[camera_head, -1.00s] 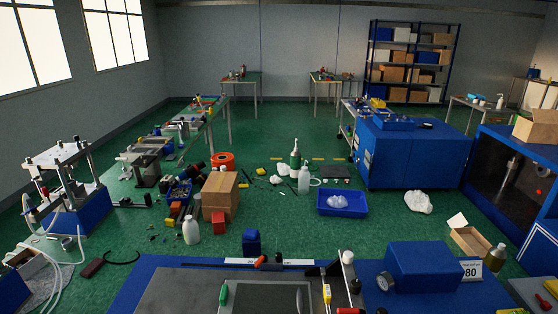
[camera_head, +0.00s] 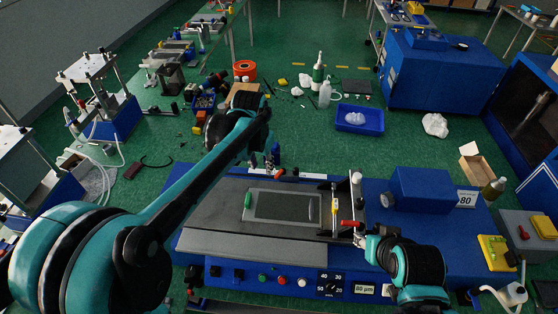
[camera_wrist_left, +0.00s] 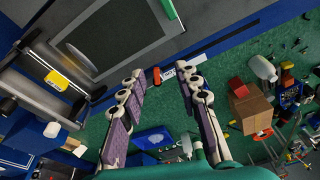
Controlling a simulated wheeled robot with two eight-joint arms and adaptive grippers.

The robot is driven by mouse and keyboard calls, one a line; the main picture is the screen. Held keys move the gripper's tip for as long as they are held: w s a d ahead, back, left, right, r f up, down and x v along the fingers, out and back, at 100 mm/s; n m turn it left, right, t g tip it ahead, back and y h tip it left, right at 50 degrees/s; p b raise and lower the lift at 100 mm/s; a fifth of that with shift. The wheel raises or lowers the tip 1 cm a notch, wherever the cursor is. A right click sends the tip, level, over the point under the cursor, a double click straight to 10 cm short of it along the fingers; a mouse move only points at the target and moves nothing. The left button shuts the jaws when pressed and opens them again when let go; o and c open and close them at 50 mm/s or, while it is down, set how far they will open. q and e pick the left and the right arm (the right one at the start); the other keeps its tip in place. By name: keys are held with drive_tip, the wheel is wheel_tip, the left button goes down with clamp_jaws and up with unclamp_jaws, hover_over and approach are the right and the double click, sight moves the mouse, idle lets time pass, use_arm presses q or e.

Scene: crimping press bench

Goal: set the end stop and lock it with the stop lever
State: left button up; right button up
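The white scale strip (camera_head: 305,175) runs along the back edge of the press bed. A small orange-red lever (camera_head: 281,172) sits at its left part; it also shows in the left wrist view (camera_wrist_left: 157,77), beside the scale (camera_wrist_left: 170,72). I take this as the stop lever; the end stop itself is not clear. My left gripper (camera_head: 263,164) is above the back edge, just left of the lever. In the left wrist view its fingers (camera_wrist_left: 165,90) are apart and empty, with the lever beyond the gap. My right gripper (camera_head: 358,240) is near a red handle (camera_head: 350,223); its fingers are too small to judge.
A grey plate (camera_head: 285,207) with a green handle (camera_head: 248,200) lies on the bed. A post with a white knob (camera_head: 356,178) and a blue box (camera_head: 424,188) stand right. The control panel (camera_head: 330,284) lines the front. A cardboard box (camera_head: 245,88) is on the floor behind.

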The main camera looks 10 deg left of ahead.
use_arm(q)
drive_tip(key=m+g+p, duration=0.2)
drive_tip(key=p, duration=0.3)
hover_over(279, 173)
wheel_tip(279, 173, down, 3)
drive_tip(key=shift+w+f, duration=0.1)
drive_tip(key=shift+f, duration=0.1)
wheel_tip(279, 173, down, 8)
drive_tip(key=shift+f+b, duration=0.1)
drive_tip(key=shift+b, duration=0.25)
clamp_jaws()
